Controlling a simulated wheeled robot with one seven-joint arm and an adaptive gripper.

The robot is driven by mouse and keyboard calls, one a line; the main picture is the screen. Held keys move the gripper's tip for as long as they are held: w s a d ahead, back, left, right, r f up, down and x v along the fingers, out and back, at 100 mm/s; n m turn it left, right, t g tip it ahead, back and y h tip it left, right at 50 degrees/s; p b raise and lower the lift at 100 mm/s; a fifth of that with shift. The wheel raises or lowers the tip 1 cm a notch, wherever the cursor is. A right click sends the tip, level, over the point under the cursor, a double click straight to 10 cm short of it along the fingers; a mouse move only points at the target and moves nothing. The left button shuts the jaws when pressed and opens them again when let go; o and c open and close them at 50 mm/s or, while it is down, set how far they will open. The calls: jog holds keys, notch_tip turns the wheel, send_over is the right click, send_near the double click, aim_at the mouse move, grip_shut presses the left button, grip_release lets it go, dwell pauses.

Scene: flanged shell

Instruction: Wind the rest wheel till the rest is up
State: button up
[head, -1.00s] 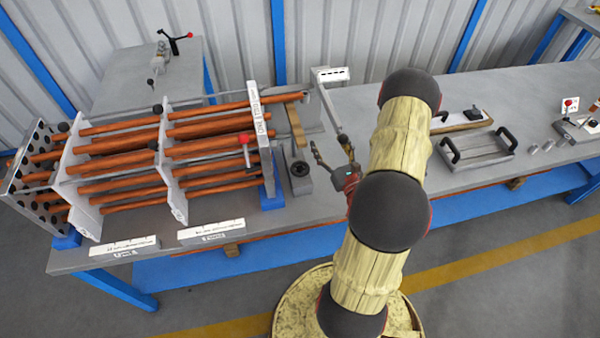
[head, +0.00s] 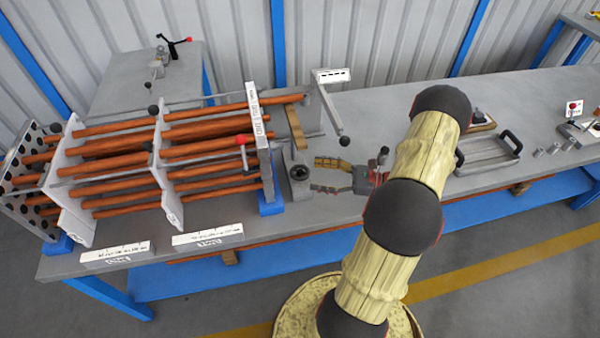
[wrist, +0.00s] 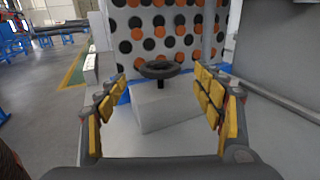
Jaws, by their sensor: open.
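The rest wheel is a small dark handwheel (head: 300,172) lying flat on top of a grey block (head: 302,190), just right of the tube bundle's end plate. In the wrist view, the wheel (wrist: 159,69) and its block (wrist: 165,106) are ahead, between the fingers. My gripper (head: 317,175) is open and points left at the wheel. Its yellow-padded fingers (wrist: 156,82) are spread wide to either side, with nothing held. The tips appear just short of the wheel, with no visible contact. A tan wooden bar (head: 296,129) lies behind the block; I cannot tell whether it is the rest.
The tube bundle (head: 160,150) with its white end plate (head: 259,130) stands close beyond the wheel. A bent grey lever (head: 328,105) with a black knob rises behind my gripper. A handled tray (head: 488,154) sits to the right. The bench front is mostly clear.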

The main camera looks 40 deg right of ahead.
aim_at(300, 171)
jog(key=b+x, duration=0.1)
jog(key=x, duration=0.5)
jog(key=shift+w+a, duration=0.15)
jog(key=shift+w, duration=0.05)
jog(key=shift+c, duration=1.1)
jog(key=c, duration=1)
jog(key=m+h+p, duration=0.1)
jog(key=m+t+h+p, duration=0.1)
jog(key=shift+s+a+r+t+h, duration=0.1)
jog(key=shift+r+t+h, duration=0.2)
jog(key=shift+h, duration=0.1)
jog(key=shift+f+m+t+h+p, duration=0.15)
jog(key=shift+m+t+h+p, duration=0.2)
jog(key=shift+m+h+p, duration=0.45)
jog(key=shift+f+m+t+h+p, duration=0.15)
jog(key=shift+m+t+h, duration=0.3)
jog(key=shift+h, duration=0.65)
jog(key=o, duration=1.2)
